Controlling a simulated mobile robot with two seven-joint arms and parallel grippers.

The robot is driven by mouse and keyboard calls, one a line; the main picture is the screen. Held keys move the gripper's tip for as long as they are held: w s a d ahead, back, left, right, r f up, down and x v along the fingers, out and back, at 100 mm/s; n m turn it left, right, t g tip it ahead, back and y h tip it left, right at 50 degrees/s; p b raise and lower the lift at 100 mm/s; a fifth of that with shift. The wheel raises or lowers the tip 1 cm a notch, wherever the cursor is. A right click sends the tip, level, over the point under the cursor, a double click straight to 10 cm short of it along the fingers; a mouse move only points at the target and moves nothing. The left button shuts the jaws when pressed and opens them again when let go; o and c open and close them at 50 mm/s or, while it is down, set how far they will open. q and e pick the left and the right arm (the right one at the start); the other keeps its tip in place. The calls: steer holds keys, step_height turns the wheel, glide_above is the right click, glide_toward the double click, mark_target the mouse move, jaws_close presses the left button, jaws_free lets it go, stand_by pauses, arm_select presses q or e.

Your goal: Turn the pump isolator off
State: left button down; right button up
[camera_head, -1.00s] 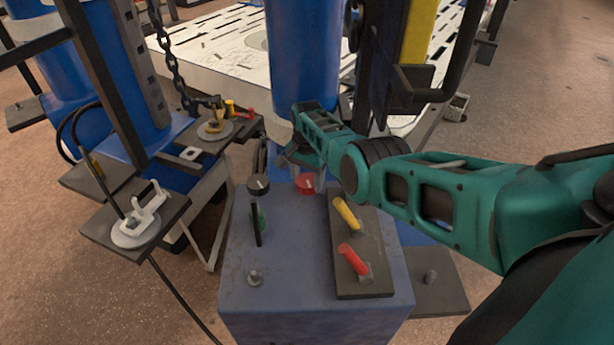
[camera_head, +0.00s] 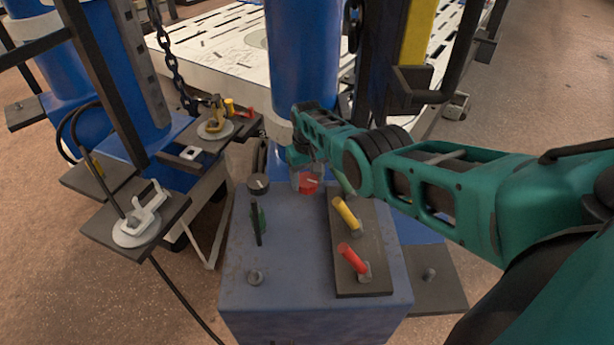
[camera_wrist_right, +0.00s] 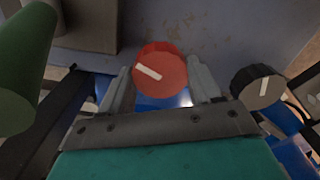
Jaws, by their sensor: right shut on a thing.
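The red rotary knob (camera_head: 308,184) with a white pointer line stands on the back part of the blue box top (camera_head: 290,260). In the right wrist view the red knob (camera_wrist_right: 158,70) sits between the two grey fingers, its white line slanting down to the right. My right gripper (camera_head: 307,176) is shut on the red knob; in the wrist view its fingers (camera_wrist_right: 160,85) are on either side of it. A black knob (camera_head: 258,184) with a white line is just left of it, also in the wrist view (camera_wrist_right: 258,88). My left gripper is not in view.
A dark plate (camera_head: 345,285) on the box carries a yellow lever (camera_head: 346,212) and a red lever (camera_head: 352,257). A green-and-black switch (camera_head: 257,225) and a small grey stud (camera_head: 255,277) stand at left. Toggle clamps (camera_head: 140,217) sit farther left. A blue column (camera_head: 302,60) rises behind.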

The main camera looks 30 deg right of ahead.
mark_target(308, 180)
steer(key=shift+n, duration=2.3)
steer(key=o, duration=1.1)
steer(key=shift+c, duration=0.2)
steer(key=shift+r, duration=0.1)
steer(key=shift+r, duration=0.25)
arm_select(q)
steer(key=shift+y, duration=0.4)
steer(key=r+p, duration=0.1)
steer(key=p, duration=0.1)
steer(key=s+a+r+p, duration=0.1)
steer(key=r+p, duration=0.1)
steer(key=p, duration=0.1)
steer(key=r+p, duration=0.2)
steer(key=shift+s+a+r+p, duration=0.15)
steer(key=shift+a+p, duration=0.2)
arm_select(e)
step_height(308, 180, up, 12)
